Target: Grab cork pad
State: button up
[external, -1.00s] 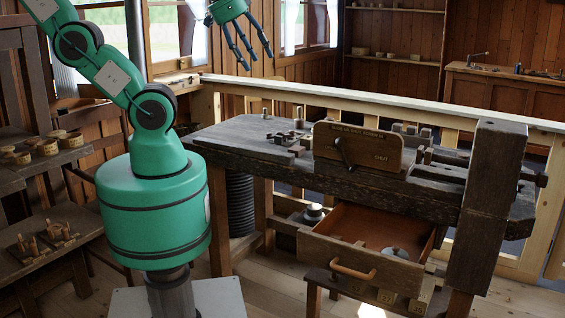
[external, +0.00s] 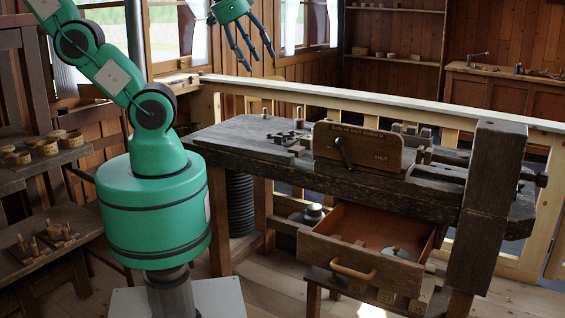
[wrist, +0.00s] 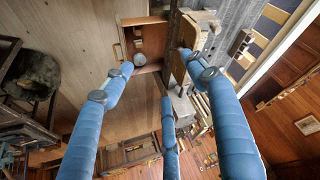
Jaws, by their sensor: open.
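I cannot pick out the cork pad with certainty. Several round tan pieces (external: 48,147) lie on the rack at the left, too small to identify. The open drawer (external: 335,254) under the workbench holds a grey disc (external: 394,252) and small pieces near its left side. In the wrist view the drawer (wrist: 146,20) shows at the top, with a pale round thing (wrist: 139,59) in it. My gripper (external: 256,54) hangs high in the air beyond the bench, fingers spread and empty. In the wrist view the fingers (wrist: 156,75) are wide apart with nothing between them.
The dark workbench (external: 245,136) carries small wooden pieces and an upright board (external: 357,147) with a black lever. A thick post (external: 487,205) stands at its right end. A pale rail (external: 330,94) runs behind the bench. The air around my gripper is clear.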

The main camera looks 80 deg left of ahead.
jog(key=w+d+f+m+g+p, duration=0.1)
jog(key=w+d+f+m+g, duration=0.15)
jog(key=w+f+m, duration=0.65)
jog(key=w+d+f+m+g+p, duration=0.1)
jog(key=w+d+f+m+p, duration=0.15)
jog(key=w+f+m, duration=0.6)
jog(key=w+d+f+m, duration=0.1)
jog(key=f+m, duration=0.2)
jog(key=f, duration=0.5)
jog(key=w+d+f+m+g, duration=0.1)
jog(key=w+d+f+m, duration=0.1)
jog(key=f, duration=0.7)
jog(key=w+d+f+m+g+p, duration=0.1)
jog(key=f+m, duration=0.3)
jog(key=f, duration=0.4)
jog(key=shift+w+d+f, duration=0.3)
jog(key=shift+w+d, duration=0.4)
jog(key=shift+w, duration=0.05)
jog(key=shift+f, duration=0.15)
jog(key=shift+f+b, duration=0.55)
jog(key=shift+f, duration=3.6)
jog(key=shift+f, duration=0.1)
